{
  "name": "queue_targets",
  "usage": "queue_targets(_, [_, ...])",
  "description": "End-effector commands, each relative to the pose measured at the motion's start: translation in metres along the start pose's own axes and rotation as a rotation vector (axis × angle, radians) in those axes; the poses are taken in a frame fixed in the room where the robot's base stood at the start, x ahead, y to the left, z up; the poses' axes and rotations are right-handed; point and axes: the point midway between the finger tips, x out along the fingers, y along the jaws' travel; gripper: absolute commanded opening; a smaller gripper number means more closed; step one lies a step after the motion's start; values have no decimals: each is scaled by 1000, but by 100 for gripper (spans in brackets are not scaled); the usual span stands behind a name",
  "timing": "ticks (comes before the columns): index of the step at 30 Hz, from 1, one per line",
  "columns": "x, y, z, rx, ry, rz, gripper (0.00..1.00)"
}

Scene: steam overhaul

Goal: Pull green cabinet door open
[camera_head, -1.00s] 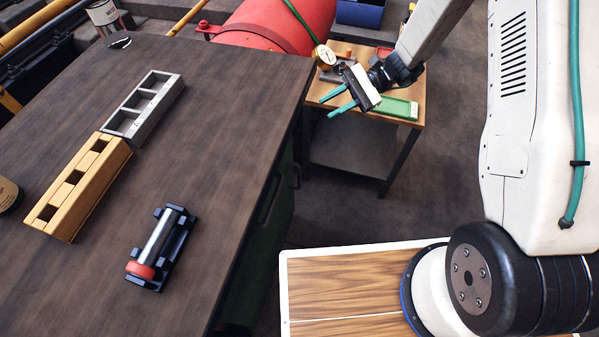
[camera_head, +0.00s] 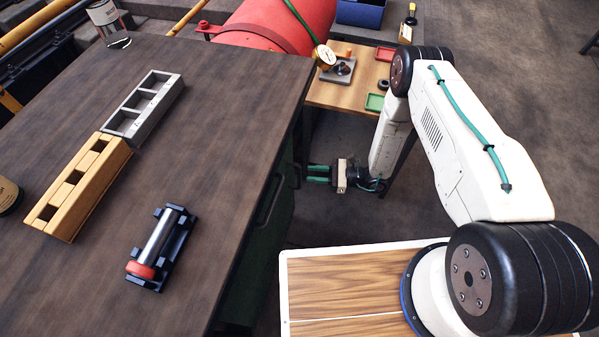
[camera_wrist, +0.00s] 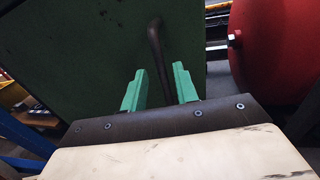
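The green cabinet stands under the dark tabletop; its green face (camera_wrist: 75,55) fills much of the wrist view, and a green side shows in the head view (camera_head: 262,245). A dark upright bar handle (camera_wrist: 156,45) is on that face. The door looks closed.
A small wooden table (camera_head: 340,92) with trays is behind my arm. Open floor lies right.

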Motion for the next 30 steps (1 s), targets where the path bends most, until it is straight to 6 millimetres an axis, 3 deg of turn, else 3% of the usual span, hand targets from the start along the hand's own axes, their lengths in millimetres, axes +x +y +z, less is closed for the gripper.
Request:
queue_targets(3, [22,1,0,-1,0,6,30])
queue_targets(9, [48,1,0,-2,1,5,30])
queue_targets(20, [56,0,1,-1,0,3,30])
queue_targets(21, [56,0,1,-1,0,3,27])
queue_targets(24, [56,0,1,-1,0,3,0])
queue_targets(30, [54,0,1,-1,1,0,0])
